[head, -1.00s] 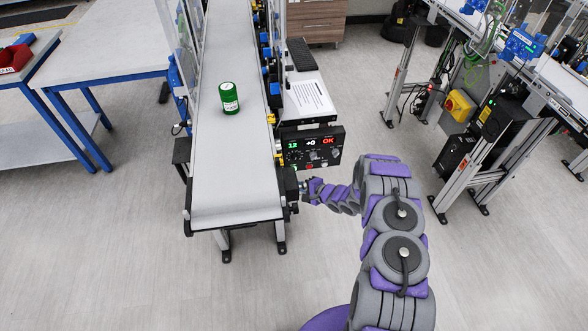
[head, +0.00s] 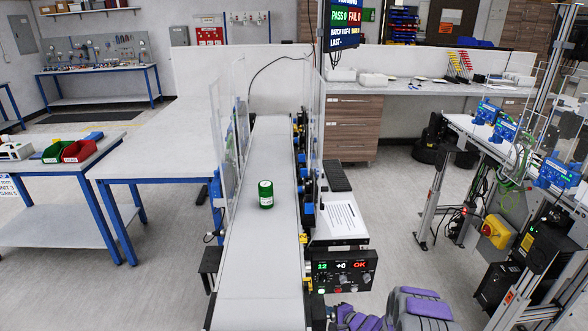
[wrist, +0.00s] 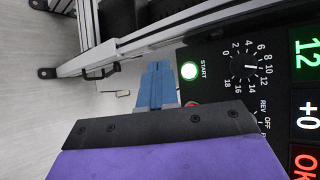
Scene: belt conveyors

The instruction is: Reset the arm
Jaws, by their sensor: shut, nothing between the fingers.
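My arm shows in purple and grey at the bottom of the head view, by the control panel (head: 341,271), mostly cut off by the lower edge. In the wrist view my gripper (wrist: 155,80) has its blue fingers together and empty. They lie just left of the lit green START button (wrist: 188,71) on the black panel. A red button (wrist: 192,104) below it is partly hidden by the gripper. The panel's dial (wrist: 250,67) and its displays, reading 12, +0 and OK, are to the right.
A green can (head: 266,194) stands upright on the conveyor belt (head: 262,260), left of the panel. A white sheet (head: 341,218) lies behind the panel. A blue-legged table (head: 160,150) stands left. Another conveyor frame with a yellow switch box (head: 495,231) stands right, with open floor between.

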